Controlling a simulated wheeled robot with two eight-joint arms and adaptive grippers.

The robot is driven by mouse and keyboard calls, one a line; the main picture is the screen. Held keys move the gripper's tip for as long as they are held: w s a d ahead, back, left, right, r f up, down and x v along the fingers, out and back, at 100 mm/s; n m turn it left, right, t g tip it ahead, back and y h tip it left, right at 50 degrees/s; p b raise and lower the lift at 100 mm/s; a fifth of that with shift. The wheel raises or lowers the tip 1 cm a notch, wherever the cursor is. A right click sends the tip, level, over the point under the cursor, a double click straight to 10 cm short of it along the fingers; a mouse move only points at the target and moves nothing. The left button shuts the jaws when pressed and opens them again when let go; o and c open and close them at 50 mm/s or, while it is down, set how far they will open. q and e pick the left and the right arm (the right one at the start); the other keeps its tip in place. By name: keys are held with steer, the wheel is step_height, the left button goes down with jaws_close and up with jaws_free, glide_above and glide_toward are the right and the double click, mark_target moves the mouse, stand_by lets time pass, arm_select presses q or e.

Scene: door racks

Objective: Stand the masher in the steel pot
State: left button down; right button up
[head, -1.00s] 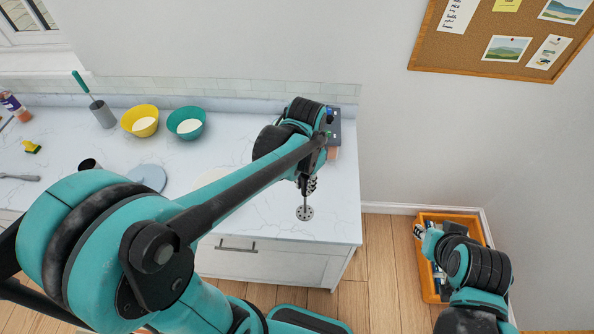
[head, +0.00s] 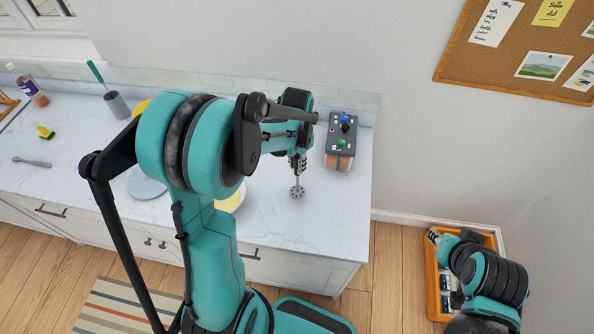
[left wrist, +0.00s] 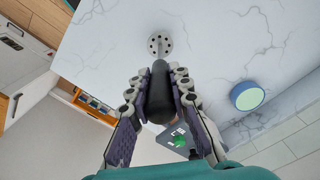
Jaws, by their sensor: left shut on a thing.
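My left gripper (head: 299,165) is shut on the masher, with its round perforated steel head (head: 297,193) pointing down over the right part of the counter. In the left wrist view the masher's dark handle (left wrist: 160,92) lies between the fingers (left wrist: 158,88). I cannot tell whether its head touches the counter. A grey metal-looking pot (head: 117,105), probably the steel pot, stands near the back wall at the left, with a green-handled utensil upright in it. My right gripper (head: 434,237) is over the orange crate; its fingers are too small to read.
A dark box with coloured knobs (head: 342,135) stands right of the masher. My left arm covers much of the counter's middle, with a yellow bowl (head: 141,107) mostly hidden. A blue plate (head: 146,184), sponge (head: 46,132) and grey utensil (head: 32,162) lie left. Orange crate (head: 432,290) on the floor.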

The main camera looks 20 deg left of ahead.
mark_target(297, 175)
arm_select(q)
step_height(297, 175, down, 4)
steer(key=shift+w+f, duration=0.1)
steer(key=c, duration=1.4)
jaws_free()
